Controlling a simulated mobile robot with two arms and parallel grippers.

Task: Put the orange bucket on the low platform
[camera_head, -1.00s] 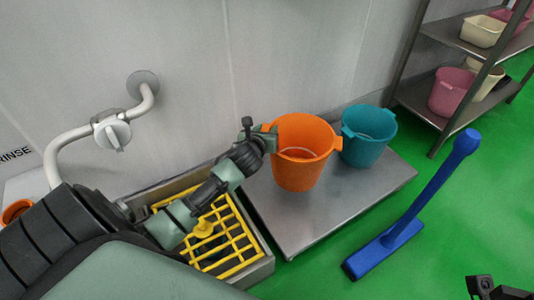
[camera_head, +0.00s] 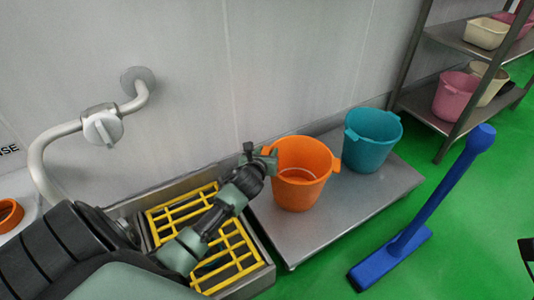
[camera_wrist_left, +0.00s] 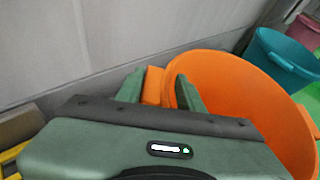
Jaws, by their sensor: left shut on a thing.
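The orange bucket (camera_head: 300,187) is upright at the left part of the low grey metal platform (camera_head: 350,215). I cannot tell for sure whether its base touches the platform top. My left gripper (camera_head: 268,156) is shut on the bucket's left rim lug. In the left wrist view the orange lug sits between the two green fingers (camera_wrist_left: 160,88), and the bucket (camera_wrist_left: 225,90) opens to the right. A dark part at the right edge of the head view may be my right arm; its gripper does not show clearly.
A teal bucket (camera_head: 371,142) stands on the platform behind and right of the orange one. A basin with a yellow grate (camera_head: 225,250) is left of the platform. A blue floor tool (camera_head: 430,205) stands at the right. A shelf (camera_head: 440,115) holds pink and cream containers.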

